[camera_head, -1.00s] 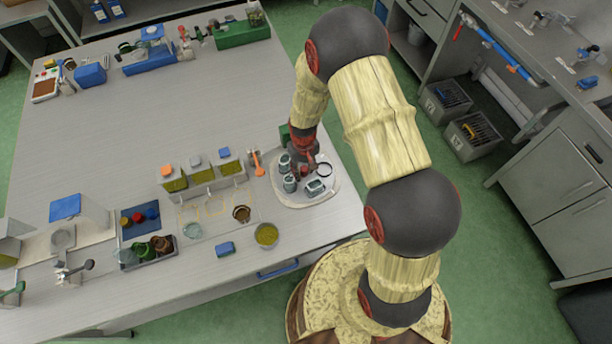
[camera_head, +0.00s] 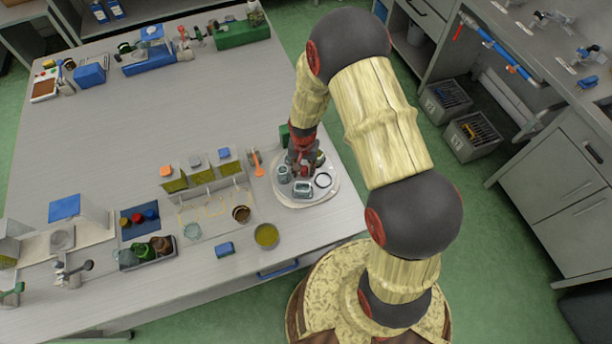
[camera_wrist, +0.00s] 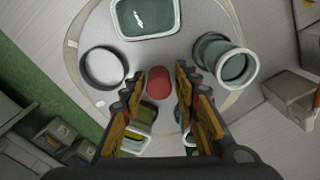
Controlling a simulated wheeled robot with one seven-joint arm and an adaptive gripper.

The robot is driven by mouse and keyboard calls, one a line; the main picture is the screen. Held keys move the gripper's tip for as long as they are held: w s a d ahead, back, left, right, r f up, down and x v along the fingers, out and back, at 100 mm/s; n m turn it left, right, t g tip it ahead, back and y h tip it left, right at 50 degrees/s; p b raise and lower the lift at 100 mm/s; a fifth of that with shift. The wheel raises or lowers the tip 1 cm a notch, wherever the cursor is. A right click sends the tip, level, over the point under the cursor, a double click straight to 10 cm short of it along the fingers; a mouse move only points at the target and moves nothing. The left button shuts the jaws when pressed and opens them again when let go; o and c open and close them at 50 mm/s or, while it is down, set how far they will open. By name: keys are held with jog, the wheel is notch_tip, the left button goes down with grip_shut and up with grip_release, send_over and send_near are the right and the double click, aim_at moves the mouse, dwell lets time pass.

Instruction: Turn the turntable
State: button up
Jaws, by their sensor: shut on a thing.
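The turntable (camera_head: 322,198) is a pale round disc near the table's front right edge. In the wrist view its light grey top (camera_wrist: 100,38) fills the middle. It carries a dark rectangular tin (camera_head: 303,188), a dark ring (camera_head: 322,180), a grey-green jar (camera_head: 283,173) and other containers partly hidden by my arm. A short red knob (camera_wrist: 158,83) stands at its middle. My gripper (camera_head: 303,173) points down over the disc. In the wrist view my gripper (camera_wrist: 158,88) has its fingers on both sides of the knob, shut on it.
An orange tool (camera_head: 256,162) lies just left of the disc. Filled bins (camera_head: 203,177), a bowl (camera_head: 266,235) and a blue block (camera_head: 225,249) are farther left. A green block (camera_head: 284,136) is behind the disc. The table's middle (camera_head: 170,110) is clear.

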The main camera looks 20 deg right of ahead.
aim_at(304, 169)
jog(key=m, duration=0.3)
jog(key=s+f+m, duration=0.1)
jog(key=m, duration=0.1)
jog(key=shift+d, duration=0.15)
jog(key=shift+c, duration=0.5)
jog(key=m, duration=0.4)
jog(key=shift+m, duration=0.4)
jog(key=shift+c, duration=0.3)
jog(key=o, duration=0.7)
jog(key=shift+w+f, duration=0.1)
jog(key=shift+w, duration=0.05)
jog(key=shift+o, duration=0.2)
jog(key=shift+r, duration=0.2)
jog(key=shift+c, duration=0.2)
jog(key=r+p, duration=0.1)
jog(key=r, duration=0.1)
jog(key=r+p, duration=0.2)
jog(key=r, duration=0.1)
jog(key=r+p, duration=0.2)
jog(key=r, duration=0.1)
jog(key=shift+w+r, duration=0.2)
jog(key=shift+w, duration=0.05)
